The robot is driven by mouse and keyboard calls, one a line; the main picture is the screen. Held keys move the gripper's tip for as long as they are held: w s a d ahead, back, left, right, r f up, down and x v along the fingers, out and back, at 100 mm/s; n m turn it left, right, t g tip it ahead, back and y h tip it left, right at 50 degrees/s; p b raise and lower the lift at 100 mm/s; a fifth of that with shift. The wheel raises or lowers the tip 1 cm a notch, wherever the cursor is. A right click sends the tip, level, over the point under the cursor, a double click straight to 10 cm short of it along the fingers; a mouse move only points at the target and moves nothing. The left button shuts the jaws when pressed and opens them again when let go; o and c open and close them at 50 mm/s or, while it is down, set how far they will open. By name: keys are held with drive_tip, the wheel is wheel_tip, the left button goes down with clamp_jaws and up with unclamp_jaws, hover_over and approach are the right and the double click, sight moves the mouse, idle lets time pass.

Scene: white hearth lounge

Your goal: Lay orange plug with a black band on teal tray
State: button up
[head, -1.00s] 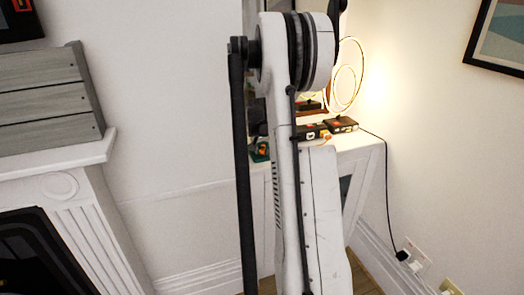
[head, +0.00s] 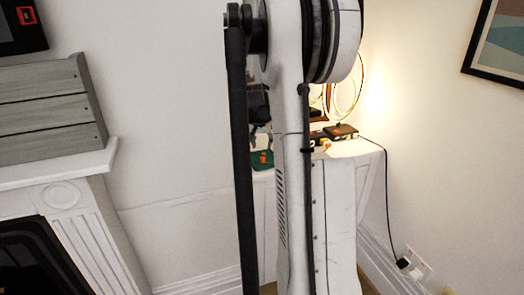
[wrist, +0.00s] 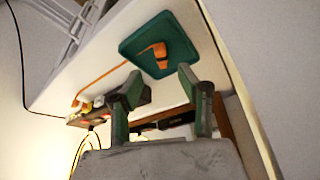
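The teal tray (wrist: 182,58) lies on the white cabinet top in the wrist view. It also shows in the head view (head: 257,166), partly behind my arm. The orange plug with a black band (wrist: 160,50) rests on the tray, and an orange cord trails from it toward the left. Its orange also shows in the head view (head: 264,158). My gripper (wrist: 160,78) is open, with its two fingers spread apart and nothing between them. It is apart from the plug. In the head view my gripper is mostly hidden behind the arm.
Black boxes and small orange and yellow items (wrist: 88,105) lie along the cabinet top beside the tray. A looped lamp (head: 347,90) glows behind them. A wall socket (head: 412,262) is low at the right. A mantel (head: 60,160) stands at the left.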

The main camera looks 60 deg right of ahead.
drive_tip(key=shift+v, duration=1.3)
